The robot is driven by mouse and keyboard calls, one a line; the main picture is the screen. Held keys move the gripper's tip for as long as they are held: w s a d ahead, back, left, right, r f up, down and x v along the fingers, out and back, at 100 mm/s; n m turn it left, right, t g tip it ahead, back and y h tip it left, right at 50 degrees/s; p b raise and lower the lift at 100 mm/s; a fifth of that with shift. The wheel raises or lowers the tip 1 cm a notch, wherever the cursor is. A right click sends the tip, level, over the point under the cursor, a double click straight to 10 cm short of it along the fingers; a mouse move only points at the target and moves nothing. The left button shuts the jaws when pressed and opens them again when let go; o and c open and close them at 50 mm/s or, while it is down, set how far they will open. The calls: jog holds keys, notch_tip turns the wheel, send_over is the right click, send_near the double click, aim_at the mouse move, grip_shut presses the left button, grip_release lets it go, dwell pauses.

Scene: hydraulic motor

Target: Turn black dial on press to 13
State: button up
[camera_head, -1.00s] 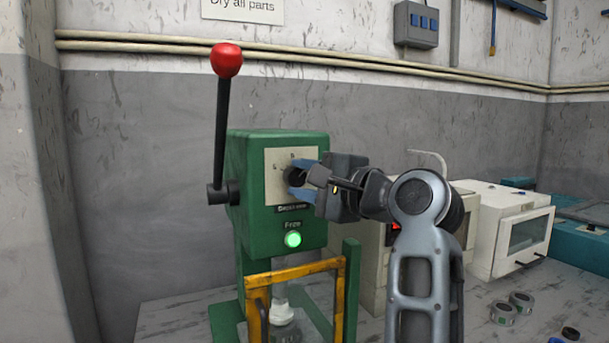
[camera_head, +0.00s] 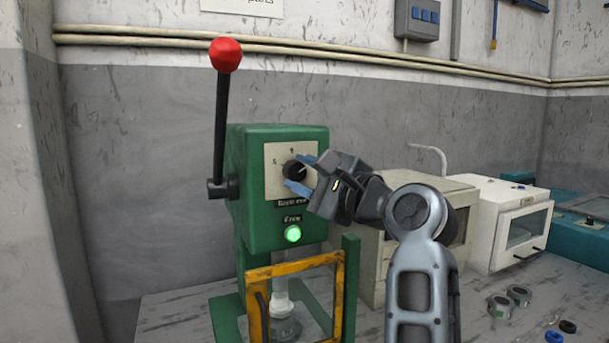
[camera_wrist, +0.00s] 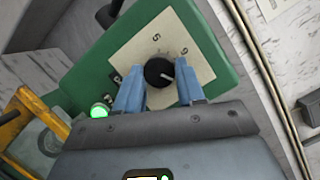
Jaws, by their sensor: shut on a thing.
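The black dial (camera_head: 294,170) sits on a cream plate (camera_head: 275,155) on the front of the green press (camera_head: 265,225). My gripper (camera_head: 298,173) is at the dial from the right, tilted, with one blue finger above and one below. In the wrist view my gripper (camera_wrist: 160,85) has its fingers on either side of the dial (camera_wrist: 158,72), shut on it. The dial's white pointer line points right in the wrist view. The digits 5 and 9 show on the plate there; the marks near the fingers are partly hidden, and I cannot read a 13.
A green lamp (camera_head: 293,234) glows below the dial. A lever with a red knob (camera_head: 226,55) rises at the press's left. A yellow guard frame (camera_head: 290,268) stands below. White boxy machines (camera_head: 512,225) and grey rings (camera_head: 500,307) are at the right.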

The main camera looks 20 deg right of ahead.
jog(key=shift+f, duration=0.2)
jog(key=o, duration=1)
jog(key=shift+r, duration=0.1)
jog(key=shift+o, duration=0.2)
jog(key=b+v, duration=0.1)
jog(key=v, duration=0.6)
jog(key=shift+s, duration=0.4)
jog(key=shift+d, duration=0.1)
jog(key=s+d+f+n+g+h, duration=0.1)
jog(key=s+f+n+h, duration=0.15)
jog(key=s+f, duration=0.45)
jog(key=s+d+f+n+h, duration=0.1)
jog(key=s+f+n, duration=0.3)
jog(key=f, duration=0.7)
jog(key=s+d+f+n+g+h, duration=0.1)
jog(key=s+f+n+h, duration=0.15)
jog(key=s+f, duration=0.45)
jog(key=s+a+f+n, duration=0.2)
jog(key=s+n, duration=0.1)
jog(key=s, duration=0.5)
jog(key=s+a+f+n+g, duration=0.1)
jog(key=s+n, duration=0.3)
jog(key=s, duration=0.4)
jog(key=s+a+f+n, duration=0.2)
jog(key=s+a+n, duration=0.1)
jog(key=s, duration=0.5)
jog(key=shift+s+f+n, duration=0.15)
jog(key=shift+f+n, duration=0.25)
jog(key=shift+n, duration=0.1)
